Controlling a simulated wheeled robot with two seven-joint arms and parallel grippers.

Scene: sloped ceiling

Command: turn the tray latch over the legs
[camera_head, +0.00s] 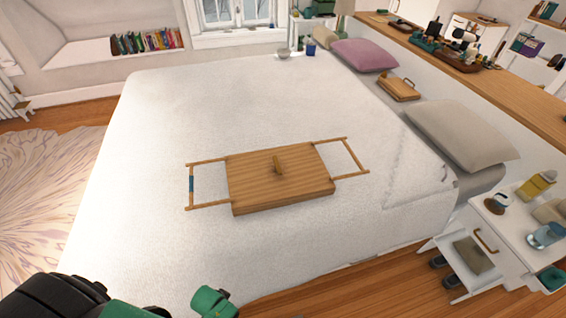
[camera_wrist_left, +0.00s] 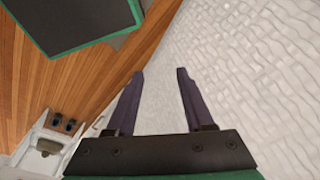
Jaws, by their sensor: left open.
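A wooden bed tray (camera_head: 250,190) lies flat on the white bed. A leg frame sticks out flat on each side: the left leg frame (camera_head: 209,162) has a blue band on its outer bar, and the right leg frame (camera_head: 345,141) is plain wood. A small wooden latch (camera_head: 278,166) sits near the middle of the tray's top face, lying over the board and clear of both frames. My left gripper (camera_wrist_left: 161,95) is open and empty above the white bedding in the left wrist view. The tray does not show there. My right gripper is not in view.
The white bed (camera_head: 150,120) is clear around the tray. A grey pillow (camera_head: 462,132), a mauve pillow (camera_head: 364,55) and a wooden box (camera_head: 398,88) lie along its right side. A white nightstand (camera_head: 500,225) with bottles stands at the right. Wood floor runs along the front.

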